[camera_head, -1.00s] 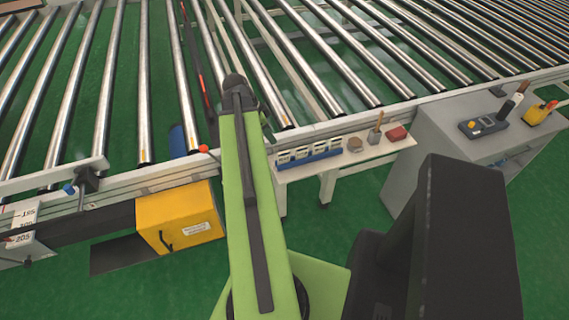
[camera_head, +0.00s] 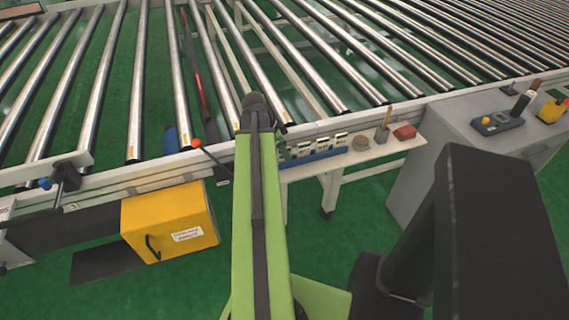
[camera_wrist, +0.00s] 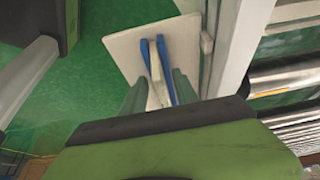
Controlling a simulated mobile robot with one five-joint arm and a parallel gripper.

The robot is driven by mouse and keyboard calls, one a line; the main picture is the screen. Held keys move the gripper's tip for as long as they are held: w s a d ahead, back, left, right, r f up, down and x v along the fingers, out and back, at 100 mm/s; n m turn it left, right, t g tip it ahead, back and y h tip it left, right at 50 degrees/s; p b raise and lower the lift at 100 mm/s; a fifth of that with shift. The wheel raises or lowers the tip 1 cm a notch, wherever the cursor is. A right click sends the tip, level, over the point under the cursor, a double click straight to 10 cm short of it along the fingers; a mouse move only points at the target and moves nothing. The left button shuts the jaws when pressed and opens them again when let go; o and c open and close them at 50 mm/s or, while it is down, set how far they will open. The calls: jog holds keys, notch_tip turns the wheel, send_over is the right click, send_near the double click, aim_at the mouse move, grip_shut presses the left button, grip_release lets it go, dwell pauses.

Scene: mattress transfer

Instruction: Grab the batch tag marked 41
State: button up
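The batch tags (camera_head: 322,144) are small white plates standing in a row in a blue rack (camera_head: 326,154) on the white side shelf. Their numbers are too small to read, so I cannot tell which is 41. In the wrist view the blue rack (camera_wrist: 145,53) and a white tag edge (camera_wrist: 155,62) show end-on. My gripper (camera_wrist: 161,76) is open, its two grey-green fingers apart, with the rack ahead between them. It appears empty.
The white shelf (camera_head: 350,157) also holds a brown round object (camera_head: 361,143), a stamp-like handle (camera_head: 383,134) and a red block (camera_head: 405,132). The roller conveyor (camera_head: 130,90) runs behind it. A yellow box (camera_head: 168,222) hangs left; a grey cabinet (camera_head: 440,150) stands right.

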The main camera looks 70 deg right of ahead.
grip_shut()
jog(key=shift+r+p, duration=0.15)
jog(key=shift+p, duration=0.15)
